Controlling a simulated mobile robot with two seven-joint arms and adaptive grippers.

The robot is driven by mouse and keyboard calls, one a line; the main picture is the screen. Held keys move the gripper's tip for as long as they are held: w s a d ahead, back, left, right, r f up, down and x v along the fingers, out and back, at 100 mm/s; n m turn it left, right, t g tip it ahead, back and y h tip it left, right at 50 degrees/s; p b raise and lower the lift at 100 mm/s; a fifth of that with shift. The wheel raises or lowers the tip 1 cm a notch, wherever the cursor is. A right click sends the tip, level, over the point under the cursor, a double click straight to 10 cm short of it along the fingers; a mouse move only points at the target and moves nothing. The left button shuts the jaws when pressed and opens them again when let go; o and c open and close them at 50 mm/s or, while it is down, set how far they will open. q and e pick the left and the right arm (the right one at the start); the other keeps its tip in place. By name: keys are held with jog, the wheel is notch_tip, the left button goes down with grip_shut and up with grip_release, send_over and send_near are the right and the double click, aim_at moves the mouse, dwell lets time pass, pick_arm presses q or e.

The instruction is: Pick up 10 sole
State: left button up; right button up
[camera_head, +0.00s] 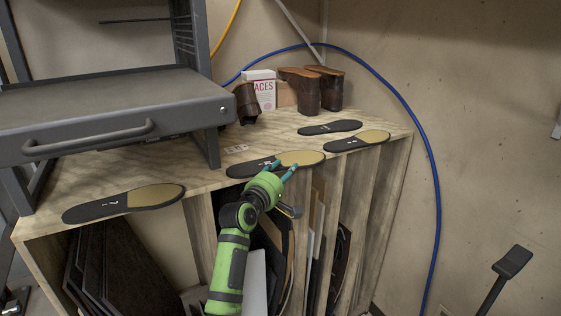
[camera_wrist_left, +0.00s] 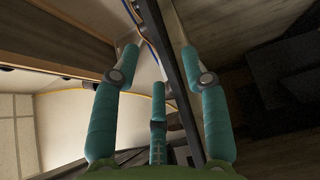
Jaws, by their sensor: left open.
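Several dark soles with tan heel ends lie on the plywood bench top. One sole (camera_head: 244,170) lies at the front edge in the middle, where my left gripper (camera_head: 283,168) is. My left gripper is open, its teal fingertips at the sole's front edge and overlapping its tan part. In the left wrist view my left gripper (camera_wrist_left: 158,68) has its fingers apart, with a dark narrow edge (camera_wrist_left: 178,62) between them, probably the sole. Other soles lie at the left (camera_head: 122,203), at the back (camera_head: 330,127) and at the right (camera_head: 357,141). Their printed numbers are too small to read.
A grey metal rack with a handled drawer (camera_head: 100,128) stands on the bench's left. Upright dividers and boards fill the shelf below. A blue hose (camera_head: 432,180) hangs on the wall.

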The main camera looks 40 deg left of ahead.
aim_at(291, 165)
pick_arm(q)
jog(key=shift+p+x, duration=0.65)
jog(key=shift+x, duration=1.5)
jog(key=shift+d, duration=0.2)
grip_shut()
